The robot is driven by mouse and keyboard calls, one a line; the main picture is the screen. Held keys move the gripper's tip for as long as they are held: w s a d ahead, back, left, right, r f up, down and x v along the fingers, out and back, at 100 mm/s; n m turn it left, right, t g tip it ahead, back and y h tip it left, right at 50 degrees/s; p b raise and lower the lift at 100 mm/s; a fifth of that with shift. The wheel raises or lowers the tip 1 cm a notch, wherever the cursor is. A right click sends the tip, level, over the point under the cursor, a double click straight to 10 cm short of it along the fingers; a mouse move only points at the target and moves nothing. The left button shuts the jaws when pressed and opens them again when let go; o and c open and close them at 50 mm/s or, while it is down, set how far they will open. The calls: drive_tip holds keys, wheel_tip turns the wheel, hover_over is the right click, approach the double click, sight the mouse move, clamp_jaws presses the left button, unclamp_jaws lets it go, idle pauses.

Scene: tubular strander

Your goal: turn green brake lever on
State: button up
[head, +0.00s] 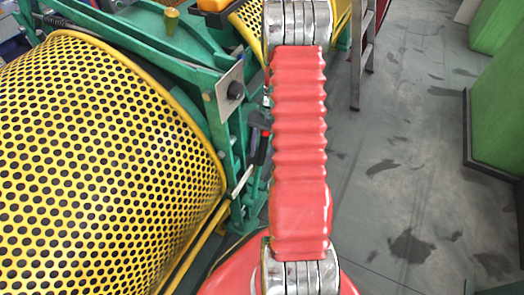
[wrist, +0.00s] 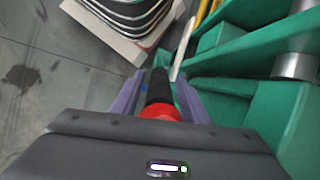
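A lever grip, black with a red collar (wrist: 158,90), lies between the two purple fingers of my gripper (wrist: 160,82) in the wrist view. The fingers stand apart on either side of it, with what looks like a narrow gap, so my gripper appears open around the grip. No green part of the lever can be made out. In the head view a dark grip (head: 262,150) shows beside the green machine frame, just left of my red arm. My arm hides much of that area, and the fingers are not clear there.
A yellow perforated guard (head: 95,165) fills the left of the head view. A green frame (head: 150,45) runs above it. A pale bar (wrist: 183,48) rises just beyond the fingers in the wrist view. Grey floor (head: 405,170) is open on the right, beside a ladder (head: 361,55).

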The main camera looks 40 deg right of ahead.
clamp_jaws()
idle(0.3)
drive_tip(key=shift+s, duration=0.1)
